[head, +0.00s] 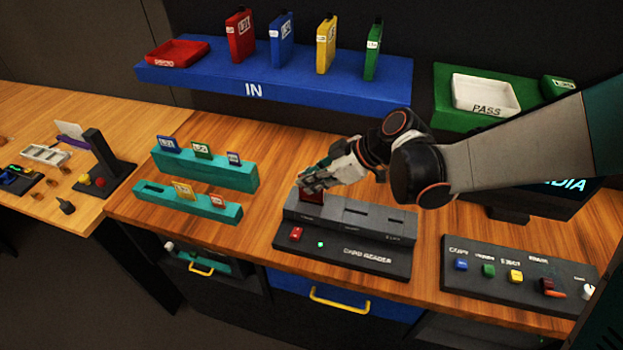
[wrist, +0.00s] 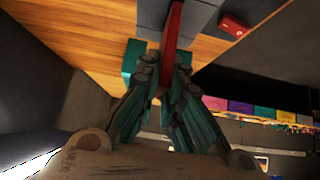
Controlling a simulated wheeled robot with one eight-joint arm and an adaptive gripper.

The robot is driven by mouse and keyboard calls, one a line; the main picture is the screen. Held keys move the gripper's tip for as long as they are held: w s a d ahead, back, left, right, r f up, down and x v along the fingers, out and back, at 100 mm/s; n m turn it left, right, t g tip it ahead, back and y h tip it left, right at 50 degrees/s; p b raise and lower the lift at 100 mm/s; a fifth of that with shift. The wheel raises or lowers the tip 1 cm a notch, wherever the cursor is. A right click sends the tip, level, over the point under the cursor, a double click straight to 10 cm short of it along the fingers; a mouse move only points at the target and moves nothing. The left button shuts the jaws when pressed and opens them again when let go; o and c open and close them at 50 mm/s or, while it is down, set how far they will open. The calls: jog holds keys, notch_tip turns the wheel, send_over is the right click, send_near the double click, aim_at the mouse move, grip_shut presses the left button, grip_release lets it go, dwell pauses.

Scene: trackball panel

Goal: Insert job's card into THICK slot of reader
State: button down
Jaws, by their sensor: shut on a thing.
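The dark card reader (head: 345,255) stands on the wooden bench, with a raised block of slots at its back. My gripper (head: 312,184) is over the left end of that block, shut on a red card (head: 311,196). The card is upright at the leftmost slot; I cannot tell how far its lower edge is in. In the wrist view the red card (wrist: 175,30) is pinched between both fingers (wrist: 163,80), beside the grey reader (wrist: 207,14). The middle slot (head: 357,211) and the right slot (head: 396,220) look empty. Slot labels are too small to read.
Teal racks (head: 235,180) with several cards stand left of the reader; the front rack (head: 150,197) has a gap at its left. A button panel (head: 515,275) lies to the right. A blue IN shelf (head: 330,86) and a green shelf with a PASS tray (head: 485,93) are behind.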

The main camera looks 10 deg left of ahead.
aim_at(300, 198)
jog(key=shift+f+b, duration=1.7)
jog(key=shift+f, duration=0.4)
jog(key=c, duration=1.7)
grip_release()
jog(key=shift+o, duration=0.2)
jog(key=v, duration=1.2)
jog(key=shift+d, duration=0.1)
